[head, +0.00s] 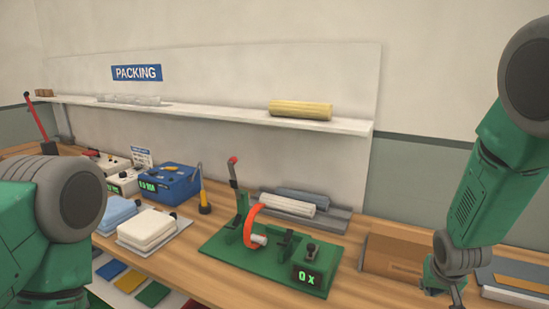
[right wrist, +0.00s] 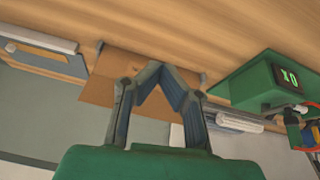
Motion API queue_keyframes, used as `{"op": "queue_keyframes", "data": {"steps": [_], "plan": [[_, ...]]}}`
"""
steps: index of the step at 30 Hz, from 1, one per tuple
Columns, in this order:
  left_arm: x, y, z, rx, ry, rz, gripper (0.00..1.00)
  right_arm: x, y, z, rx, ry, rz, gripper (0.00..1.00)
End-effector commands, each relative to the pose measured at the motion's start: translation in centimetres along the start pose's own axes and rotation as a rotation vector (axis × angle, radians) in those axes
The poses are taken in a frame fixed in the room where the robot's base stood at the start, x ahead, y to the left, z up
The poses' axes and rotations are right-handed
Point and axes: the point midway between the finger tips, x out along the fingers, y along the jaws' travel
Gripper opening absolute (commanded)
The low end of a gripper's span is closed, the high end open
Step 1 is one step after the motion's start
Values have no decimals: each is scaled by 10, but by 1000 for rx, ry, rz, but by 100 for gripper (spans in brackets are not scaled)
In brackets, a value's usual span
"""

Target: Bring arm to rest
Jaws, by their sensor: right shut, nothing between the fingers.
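My right arm (head: 490,170) comes in from the right in the head view and hangs down. My right gripper (head: 457,298) is at the bottom right, partly cut off by the frame edge, beside the cardboard box. In the right wrist view the gripper (right wrist: 158,72) shows its fingers meeting at the tips, shut and empty, with the brown cardboard box (right wrist: 105,85) behind them. Part of my left arm (head: 60,200) shows at the far left of the head view; its gripper is out of view.
A green fixture (head: 225,250) with an orange ring and display stands mid-bench. A cardboard box (head: 395,252) and a grey-blue tray (head: 515,285) lie right of it. White pads (head: 148,228), blue pads (head: 117,212) and a blue device (head: 170,182) are left. A shelf (head: 220,112) runs above.

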Motion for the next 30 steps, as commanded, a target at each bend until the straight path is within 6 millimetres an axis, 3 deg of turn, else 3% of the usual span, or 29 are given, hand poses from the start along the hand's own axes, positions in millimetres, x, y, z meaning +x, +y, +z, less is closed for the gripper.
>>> {"op": "queue_keyframes", "data": {"steps": [5, 9, 12, 18, 22, 24, 30], "plan": [[0, 0, 0, 0, -1, 0, 71, 33, 11, 95, -71, -105, -7, 0], [0, 0, 0, 0, -1, 0, 71, 45, 23, 198, -147, -209, -31, 0], [0, 0, 0, 0, -1, 0, 71, 40, 31, 261, -196, -273, -54, 0], [0, 0, 0, 0, -1, 0, 71, 13, 44, 358, -263, -380, -101, 0], [0, 0, 0, 0, -1, 0, 71, -13, 50, 409, -297, -444, -135, 0], [23, 0, 1, 0, 1, 0, 71, 13, 45, 408, -306, -419, -135, 0], [70, 0, 4, 0, -1, 0, 71, 56, 37, 421, -330, -402, -138, 0]]}}
